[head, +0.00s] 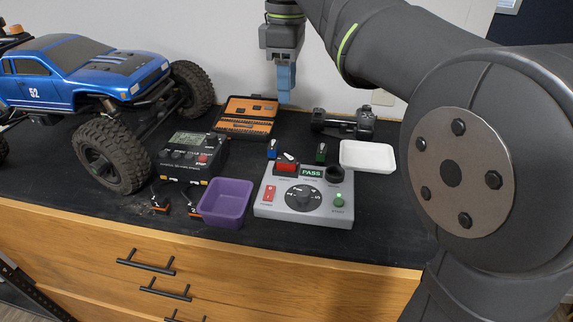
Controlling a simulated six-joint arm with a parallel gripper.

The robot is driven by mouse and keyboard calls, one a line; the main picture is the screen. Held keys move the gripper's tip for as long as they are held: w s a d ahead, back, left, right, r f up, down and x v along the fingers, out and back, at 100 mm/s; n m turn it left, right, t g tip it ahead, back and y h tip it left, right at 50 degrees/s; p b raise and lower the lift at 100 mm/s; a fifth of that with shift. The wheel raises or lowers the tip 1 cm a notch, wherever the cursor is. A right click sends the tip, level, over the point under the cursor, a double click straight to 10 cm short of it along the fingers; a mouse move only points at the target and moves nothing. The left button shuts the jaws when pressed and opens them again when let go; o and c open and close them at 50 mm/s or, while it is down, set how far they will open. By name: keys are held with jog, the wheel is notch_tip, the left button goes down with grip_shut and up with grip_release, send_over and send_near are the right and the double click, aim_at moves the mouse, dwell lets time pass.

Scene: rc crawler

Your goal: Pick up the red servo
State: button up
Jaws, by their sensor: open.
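The red servo (286,168) is a small red block with a white horn above it, at the back left of the grey test console (265,207), beside the lit PASS display. Whether it sits in the console or just on it is too small to tell. A blue servo (272,150) is behind it to the left, and a green servo (321,153) is to the right. My gripper (285,97) points down with its blue fingers above and behind the servos, apart from them. It is open and holds nothing visible.
A purple bin (226,200) stands left of the console and a white tray (368,156) to its right. A black charger (190,153), orange tool case (247,116) and dark part (343,124) are behind. A blue crawler (80,75) fills the left. The front right mat is clear.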

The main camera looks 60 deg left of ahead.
send_over(285, 159)
jog(key=f, duration=1.1)
jog(key=shift+w+d+f, duration=0.15)
jog(key=shift+d+f, duration=0.05)
jog(key=shift+f, duration=0.05)
jog(key=shift+s+a+f, duration=0.1)
jog(key=shift+f, duration=1.25)
jog(key=shift+s+a+f, duration=0.1)
jog(key=shift+f, duration=1.2)
grip_shut()
jog(key=shift+r, duration=0.1)
